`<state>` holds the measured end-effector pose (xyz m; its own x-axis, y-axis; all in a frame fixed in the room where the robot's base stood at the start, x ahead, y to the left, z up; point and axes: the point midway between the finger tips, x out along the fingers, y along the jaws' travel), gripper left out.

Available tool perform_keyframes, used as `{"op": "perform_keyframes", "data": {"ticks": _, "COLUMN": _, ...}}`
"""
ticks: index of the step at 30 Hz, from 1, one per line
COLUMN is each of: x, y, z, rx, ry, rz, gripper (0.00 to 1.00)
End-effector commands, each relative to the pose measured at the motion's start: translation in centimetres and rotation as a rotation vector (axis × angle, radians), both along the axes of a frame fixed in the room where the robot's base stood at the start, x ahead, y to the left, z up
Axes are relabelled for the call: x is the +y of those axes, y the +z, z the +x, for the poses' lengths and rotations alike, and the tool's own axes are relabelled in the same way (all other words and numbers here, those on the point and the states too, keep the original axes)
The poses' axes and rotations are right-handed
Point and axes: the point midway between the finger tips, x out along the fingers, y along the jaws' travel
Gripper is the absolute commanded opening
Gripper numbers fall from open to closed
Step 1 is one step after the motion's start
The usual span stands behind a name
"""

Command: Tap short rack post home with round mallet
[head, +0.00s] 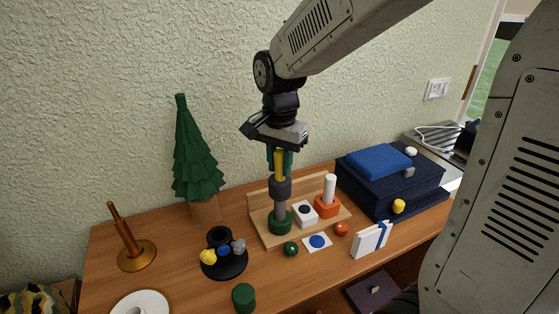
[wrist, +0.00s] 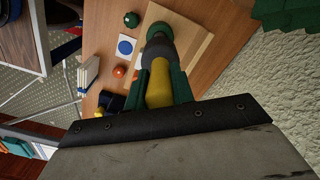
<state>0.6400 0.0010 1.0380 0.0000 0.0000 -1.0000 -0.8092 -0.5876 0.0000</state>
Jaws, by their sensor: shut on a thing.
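My gripper (head: 279,152) is shut on the yellow handle of the round mallet (head: 280,188), its dark grey head hanging down. The wrist view also shows the mallet (wrist: 160,88) between the green fingers. The wooden rack (head: 260,192) stands on the table. A grey post (head: 280,211) stands upright in its green socket (head: 280,227), directly under the mallet head; I cannot tell whether they touch. A white post (head: 329,187) stands in the orange socket (head: 327,208). The white block (head: 304,213) between them has a dark round top. Which post is the short one is unclear.
Dark blue box (head: 391,185) at right, white books (head: 372,240) before it. Green ball (head: 290,248), red ball (head: 342,229) and blue-dotted card (head: 318,242) lie before the rack. A small tree (head: 194,155), black holder (head: 223,264) and brass stand (head: 136,254) are left.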

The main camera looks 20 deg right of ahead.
Motion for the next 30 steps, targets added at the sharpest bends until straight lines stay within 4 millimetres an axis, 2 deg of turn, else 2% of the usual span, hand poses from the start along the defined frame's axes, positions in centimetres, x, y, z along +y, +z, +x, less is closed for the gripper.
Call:
{"op": "perform_keyframes", "data": {"ticks": 11, "x": 0.0, "y": -0.1, "z": 0.0, "rx": -0.001, "ry": 0.0, "rz": 0.001, "gripper": 0.01}}
{"op": "perform_keyframes", "data": {"ticks": 24, "x": 0.0, "y": -1.9, "z": 0.0, "rx": 0.001, "ry": 0.0, "rz": 0.0, "gripper": 0.01}}
{"op": "perform_keyframes", "data": {"ticks": 30, "x": 0.0, "y": -2.0, "z": 0.0, "rx": 0.001, "ry": 0.0, "rz": 0.0, "gripper": 0.01}}
